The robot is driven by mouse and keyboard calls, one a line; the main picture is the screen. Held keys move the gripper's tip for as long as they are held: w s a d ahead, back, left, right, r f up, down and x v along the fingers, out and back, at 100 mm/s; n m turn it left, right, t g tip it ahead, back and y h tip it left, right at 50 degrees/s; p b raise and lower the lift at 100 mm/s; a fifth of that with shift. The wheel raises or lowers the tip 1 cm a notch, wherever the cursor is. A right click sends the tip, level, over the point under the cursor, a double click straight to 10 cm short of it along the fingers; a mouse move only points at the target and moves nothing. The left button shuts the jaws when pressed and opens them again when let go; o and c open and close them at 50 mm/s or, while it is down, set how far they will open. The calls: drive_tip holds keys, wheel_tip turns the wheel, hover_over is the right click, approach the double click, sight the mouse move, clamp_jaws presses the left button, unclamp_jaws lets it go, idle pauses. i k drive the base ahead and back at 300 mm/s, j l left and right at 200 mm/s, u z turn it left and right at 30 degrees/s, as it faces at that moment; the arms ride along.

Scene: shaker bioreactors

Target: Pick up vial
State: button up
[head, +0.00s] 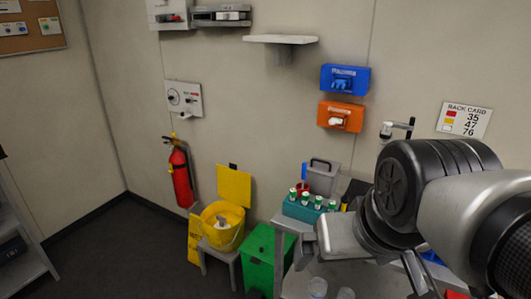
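Several vials (305,196) with white and green tops stand upright in a teal rack (298,212) on a bench, in the middle right of the head view. Which of them the task means cannot be told. My arm comes in from the right and covers much of the bench. Its silver end, with my gripper (308,247), appears just in front of and below the rack in the picture. The fingers cannot be made out clearly, nor whether they touch or hold anything.
A grey case (322,176) and a red container (301,187) stand behind the rack. Clear cups (317,288) are at the bench front. Left of the bench are a green bin (259,262), a yellow bucket (222,235) on a stool and a fire extinguisher (180,178).

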sight(317, 199)
drive_tip(key=z, duration=1.3)
drive_tip(key=u, duration=1.05)
drive_tip(key=i+j+z, duration=0.15)
drive_tip(key=i+j, duration=0.35)
drive_tip(key=i+j+z, duration=0.1)
drive_tip(key=i+j, duration=0.4)
drive_tip(key=j, duration=0.1)
